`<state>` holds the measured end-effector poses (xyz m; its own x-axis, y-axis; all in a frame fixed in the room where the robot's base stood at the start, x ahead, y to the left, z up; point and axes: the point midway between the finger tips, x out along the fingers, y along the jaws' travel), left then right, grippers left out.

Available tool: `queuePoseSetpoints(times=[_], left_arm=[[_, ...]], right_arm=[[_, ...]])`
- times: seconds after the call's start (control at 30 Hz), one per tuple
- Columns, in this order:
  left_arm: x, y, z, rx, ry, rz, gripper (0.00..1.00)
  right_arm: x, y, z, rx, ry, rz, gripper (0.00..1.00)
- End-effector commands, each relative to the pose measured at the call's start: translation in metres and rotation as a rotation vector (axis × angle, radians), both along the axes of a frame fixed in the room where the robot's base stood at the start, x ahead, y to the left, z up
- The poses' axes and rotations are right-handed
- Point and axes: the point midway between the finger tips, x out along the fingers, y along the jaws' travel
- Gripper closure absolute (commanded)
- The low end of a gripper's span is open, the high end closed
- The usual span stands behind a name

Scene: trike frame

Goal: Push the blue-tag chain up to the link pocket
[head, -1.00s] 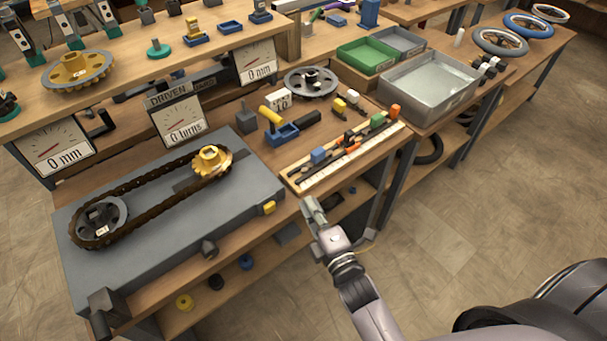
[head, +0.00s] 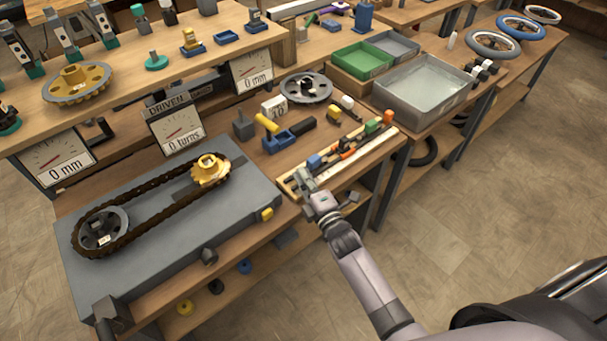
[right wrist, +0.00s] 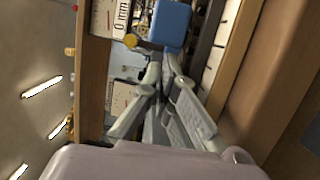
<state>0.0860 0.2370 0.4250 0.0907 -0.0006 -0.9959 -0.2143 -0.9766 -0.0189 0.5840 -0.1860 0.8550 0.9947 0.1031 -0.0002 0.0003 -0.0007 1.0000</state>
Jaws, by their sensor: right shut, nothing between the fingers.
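The blue tag (head: 314,161) is a small blue block on a dark chain strip in the long wooden tray (head: 372,150) on the bench. It also shows large at the top of the right wrist view (right wrist: 170,22). My right gripper (head: 301,179) is shut and empty at the tray's left end, just in front of the blue tag. In the wrist view its fingertips (right wrist: 163,62) are together just below the tag; I cannot tell whether they touch it. The gripper covers part of the tray's end. I cannot make out the link pocket. My left gripper is not in view.
A white scale strip runs along the tray, with orange (head: 348,154) and green (head: 371,127) tags nearby. A blue holder with a yellow-handled tool (head: 268,124) lies behind. The grey plate with the chain drive (head: 200,245) is at left. A grey bin (head: 425,85) stands at right.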

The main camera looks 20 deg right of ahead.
Motion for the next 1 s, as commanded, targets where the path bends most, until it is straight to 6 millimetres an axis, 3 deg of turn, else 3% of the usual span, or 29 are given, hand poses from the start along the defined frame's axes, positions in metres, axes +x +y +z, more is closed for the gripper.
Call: queuePoseSetpoints(times=[0.27, 0.57, 1.0], left_arm=[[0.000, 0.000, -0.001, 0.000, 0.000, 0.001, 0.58], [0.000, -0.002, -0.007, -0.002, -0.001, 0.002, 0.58], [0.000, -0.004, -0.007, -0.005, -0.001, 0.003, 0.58]], right_arm=[[0.001, -0.002, 0.000, -0.002, -0.001, 0.000, 1.00], [0.015, -0.042, 0.000, -0.004, -0.001, 0.000, 1.00], [0.016, -0.042, 0.000, 0.000, 0.000, 0.000, 1.00]])
